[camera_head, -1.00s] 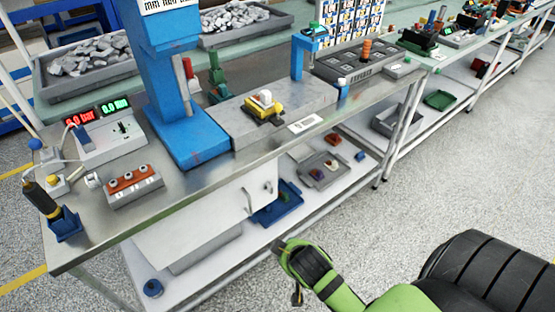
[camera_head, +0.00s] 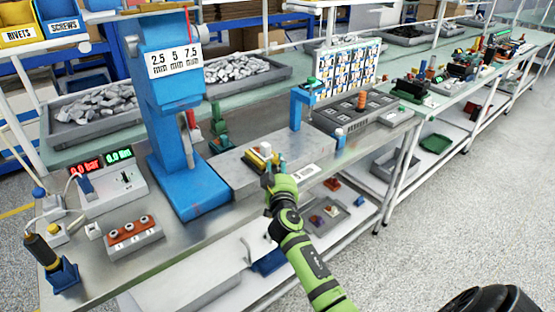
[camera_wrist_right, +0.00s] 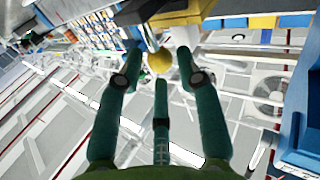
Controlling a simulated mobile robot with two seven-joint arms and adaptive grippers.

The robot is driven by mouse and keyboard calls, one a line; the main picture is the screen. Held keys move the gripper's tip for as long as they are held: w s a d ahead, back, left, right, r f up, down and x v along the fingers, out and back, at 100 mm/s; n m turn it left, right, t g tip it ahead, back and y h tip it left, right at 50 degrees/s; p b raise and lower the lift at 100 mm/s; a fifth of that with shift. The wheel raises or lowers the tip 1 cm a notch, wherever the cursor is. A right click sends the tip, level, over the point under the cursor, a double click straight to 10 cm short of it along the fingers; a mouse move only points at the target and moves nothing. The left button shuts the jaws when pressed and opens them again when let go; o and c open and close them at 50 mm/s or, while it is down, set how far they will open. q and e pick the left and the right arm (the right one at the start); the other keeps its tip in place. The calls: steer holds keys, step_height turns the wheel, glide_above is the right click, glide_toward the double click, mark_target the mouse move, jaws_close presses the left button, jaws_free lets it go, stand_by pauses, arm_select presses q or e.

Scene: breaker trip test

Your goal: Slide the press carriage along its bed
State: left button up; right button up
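The press carriage (camera_head: 254,160), a small yellow block, sits on the long grey bed (camera_head: 229,172) just right of the blue press (camera_head: 173,100). My right gripper (camera_head: 269,172) is at the carriage's front side and hides part of it. In the right wrist view its teal fingers (camera_wrist_right: 160,68) are spread apart, with a round yellow knob (camera_wrist_right: 160,61) between or just beyond the tips. I see no finger closed on the knob; contact cannot be told. My left gripper is not in view.
A blue post fixture (camera_head: 301,105) and a dark slotted tray (camera_head: 352,117) stand right of the bed. A control box with red and green displays (camera_head: 108,190) and an orange-topped terminal block (camera_head: 133,235) are at the left.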

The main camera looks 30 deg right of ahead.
mark_target(278, 163)
steer(key=shift+x, duration=1.7)
